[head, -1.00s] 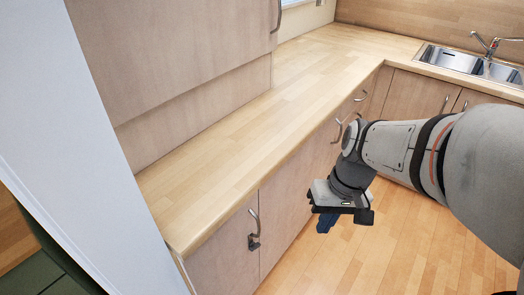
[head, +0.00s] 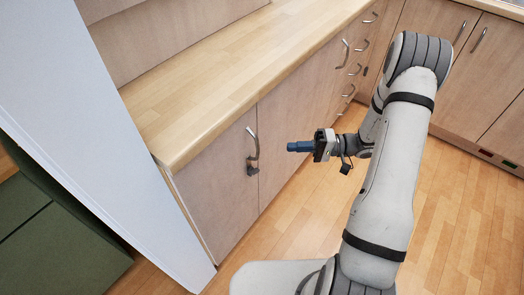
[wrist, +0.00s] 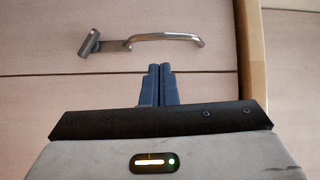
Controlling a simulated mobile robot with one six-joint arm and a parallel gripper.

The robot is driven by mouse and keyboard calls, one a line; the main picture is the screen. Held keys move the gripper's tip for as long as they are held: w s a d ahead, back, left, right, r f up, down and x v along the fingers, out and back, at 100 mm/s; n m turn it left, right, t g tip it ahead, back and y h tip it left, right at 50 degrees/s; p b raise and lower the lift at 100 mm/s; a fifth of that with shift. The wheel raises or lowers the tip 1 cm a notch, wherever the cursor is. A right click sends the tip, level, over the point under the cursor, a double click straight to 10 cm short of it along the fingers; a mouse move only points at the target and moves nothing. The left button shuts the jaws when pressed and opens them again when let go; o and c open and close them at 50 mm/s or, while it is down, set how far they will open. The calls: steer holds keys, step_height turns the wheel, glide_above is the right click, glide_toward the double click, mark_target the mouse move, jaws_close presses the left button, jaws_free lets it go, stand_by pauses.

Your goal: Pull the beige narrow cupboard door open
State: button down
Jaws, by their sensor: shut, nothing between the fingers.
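The beige narrow cupboard door (head: 215,190) is under the near end of the worktop and looks shut. Its curved metal handle (head: 254,142) is near the door's right edge, with a small metal latch piece (head: 252,169) at the lower end. My gripper (head: 290,147) is right of the handle, apart from it, with dark blue fingers pointing at the cupboard front. In the wrist view the handle (wrist: 168,38) lies across the top, beyond the fingertips (wrist: 160,68), with the latch (wrist: 90,42) on its left. The fingers are together and hold nothing.
The wooden worktop (head: 215,85) runs above the cupboards. A white panel (head: 110,130) stands at the left. Another cupboard door (head: 295,120) and drawers (head: 365,50) continue to the right. The wooden floor (head: 285,235) in front of the door is clear near the cupboard.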

steer(key=f, duration=0.1)
glide_toward(247, 147)
steer(key=shift+t, duration=0.4)
steer(key=a, duration=0.5)
steer(key=shift+s, duration=0.15)
